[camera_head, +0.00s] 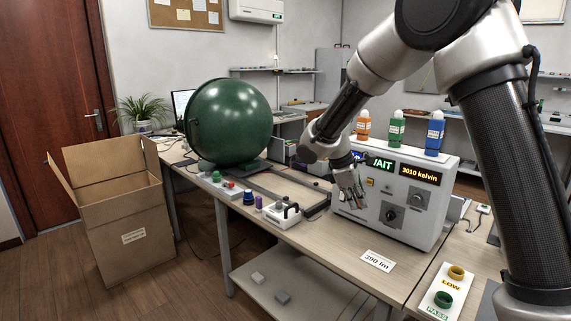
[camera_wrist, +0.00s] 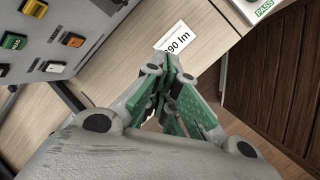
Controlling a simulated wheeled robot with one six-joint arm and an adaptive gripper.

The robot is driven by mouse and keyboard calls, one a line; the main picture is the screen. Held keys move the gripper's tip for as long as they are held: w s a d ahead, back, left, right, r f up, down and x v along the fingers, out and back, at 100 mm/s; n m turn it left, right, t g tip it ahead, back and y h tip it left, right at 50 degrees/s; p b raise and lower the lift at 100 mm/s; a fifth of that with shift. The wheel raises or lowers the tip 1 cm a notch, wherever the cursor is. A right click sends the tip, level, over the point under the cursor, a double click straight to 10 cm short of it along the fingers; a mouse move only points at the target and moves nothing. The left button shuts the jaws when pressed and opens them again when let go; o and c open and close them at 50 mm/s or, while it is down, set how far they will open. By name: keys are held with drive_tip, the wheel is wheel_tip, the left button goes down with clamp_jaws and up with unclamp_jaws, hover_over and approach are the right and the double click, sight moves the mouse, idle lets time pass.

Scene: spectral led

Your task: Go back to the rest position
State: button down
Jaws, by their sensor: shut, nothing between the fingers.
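My gripper (camera_head: 352,199) is in front of the white instrument box (camera_head: 424,229), near its left lower front with the knobs. In the wrist view my gripper (camera_wrist: 176,75) is shut, its green-padded fingers together and empty. It hangs over the table's front area, close to the white "390 lm" card (camera_head: 378,261). The card also shows in the wrist view (camera_wrist: 174,44), partly hidden by the fingertips. The box's displays read "/AIT", its start hidden, and "3010 kelvin". Whether my gripper touches the box cannot be told.
A green sphere (camera_head: 229,122) stands on the table's left part. An open cardboard box (camera_head: 128,243) is on the floor at left. A LOW/PASS tray (camera_head: 443,302) is at the lower right. The table (camera_head: 330,242) is bare around the card.

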drive_tip(key=s+d+r+m+t+y, duration=0.1)
drive_tip(key=s+d+r+m, duration=0.3)
drive_tip(key=s, duration=0.6)
drive_tip(key=s+d+r+m+t+y, duration=0.1)
drive_tip(key=s+d+r+m, duration=0.4)
drive_tip(key=s, duration=0.6)
drive_tip(key=s+d+r+m+t+y, duration=0.1)
drive_tip(key=s+d+r+m+y, duration=0.2)
drive_tip(key=s, duration=0.7)
drive_tip(key=d+r+m, duration=0.1)
drive_tip(key=d+m, duration=0.1)
drive_tip(key=d, duration=0.1)
drive_tip(key=shift+s+r+m, duration=0.15)
drive_tip(key=shift+r+m, duration=0.05)
drive_tip(key=shift+m, duration=0.1)
